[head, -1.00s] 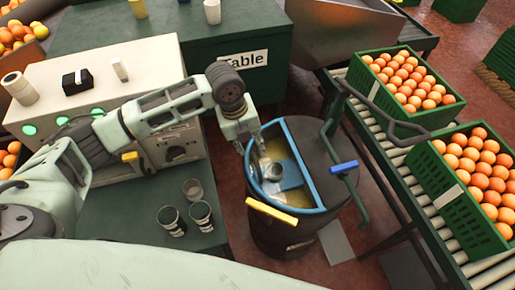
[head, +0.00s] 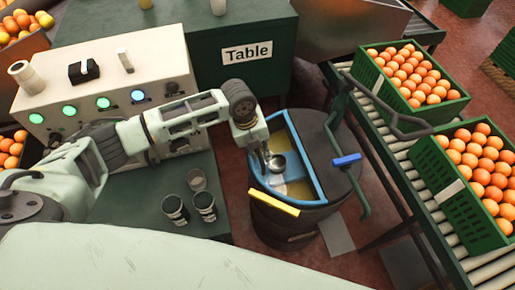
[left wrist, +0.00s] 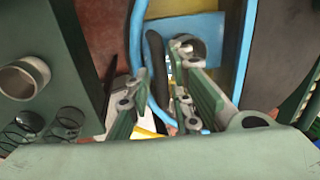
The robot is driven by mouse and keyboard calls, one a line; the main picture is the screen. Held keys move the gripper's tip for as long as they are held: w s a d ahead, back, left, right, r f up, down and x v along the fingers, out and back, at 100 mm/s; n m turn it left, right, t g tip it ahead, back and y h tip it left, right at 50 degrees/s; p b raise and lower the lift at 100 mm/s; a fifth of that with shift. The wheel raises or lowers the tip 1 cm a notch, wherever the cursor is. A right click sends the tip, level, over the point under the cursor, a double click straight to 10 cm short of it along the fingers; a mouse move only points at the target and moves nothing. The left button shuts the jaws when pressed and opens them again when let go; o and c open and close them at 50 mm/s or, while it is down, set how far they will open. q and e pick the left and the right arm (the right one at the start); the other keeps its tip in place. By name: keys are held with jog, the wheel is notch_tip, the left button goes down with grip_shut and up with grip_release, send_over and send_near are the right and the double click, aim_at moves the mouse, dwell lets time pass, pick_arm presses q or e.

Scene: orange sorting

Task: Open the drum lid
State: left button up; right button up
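The dark drum (head: 285,222) stands on the floor right of the table. Half of its top is open inside a blue rim (head: 303,150), showing a yellowish interior; the other half is a dark cover (head: 325,130). A yellow handle (head: 273,203) sits at the front edge and a blue handle (head: 346,160) on the right. A round metal cup-like piece (head: 277,164) shows within the opening, also in the left wrist view (left wrist: 187,48). My left gripper (left wrist: 168,95) is over the blue rim, fingers apart, with a dark curved bar between them. My right gripper is not visible.
A green table (head: 130,205) with several cups is left of the drum. A cream control box (head: 100,60) stands behind my left arm. A roller conveyor (head: 405,160) with orange-filled crates (head: 455,200) runs along the right, beside a dark green bent bar (head: 362,190).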

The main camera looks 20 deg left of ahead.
pick_arm(q)
grip_shut()
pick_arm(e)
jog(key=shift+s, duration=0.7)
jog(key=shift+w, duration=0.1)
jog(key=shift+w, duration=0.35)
pick_arm(q)
jog(key=shift+r, duration=0.15)
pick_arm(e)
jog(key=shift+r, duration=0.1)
